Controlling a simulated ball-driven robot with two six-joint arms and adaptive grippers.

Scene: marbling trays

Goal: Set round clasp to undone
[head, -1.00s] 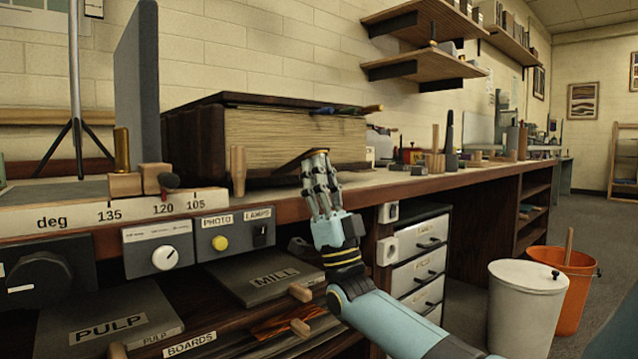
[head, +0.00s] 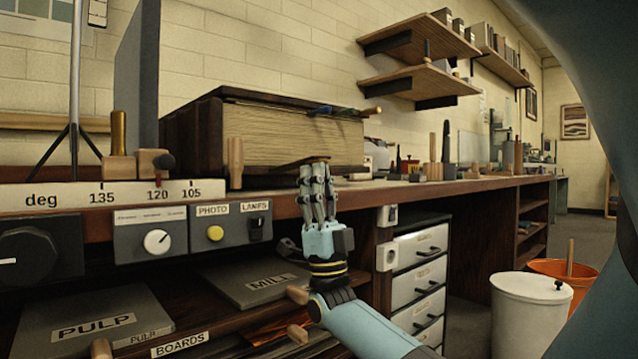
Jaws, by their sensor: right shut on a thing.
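A large thick book (head: 290,140) with dark covers and cream page edges lies on the bench. My right gripper (head: 314,168) is upright in front of the book's page edges, low down near the bench edge. Its fingers are shut on a small brown flap-like piece, which I take to be the round clasp (head: 300,162). The fingers hide most of the clasp, so its round shape cannot be made out. My left gripper is not in view.
A wooden peg (head: 235,162) stands left of the gripper. A coloured tool (head: 345,113) lies at the book's upper edge. The control panel (head: 187,232) is below the bench top. Drawers (head: 420,270) and a white bin (head: 530,312) stand to the right.

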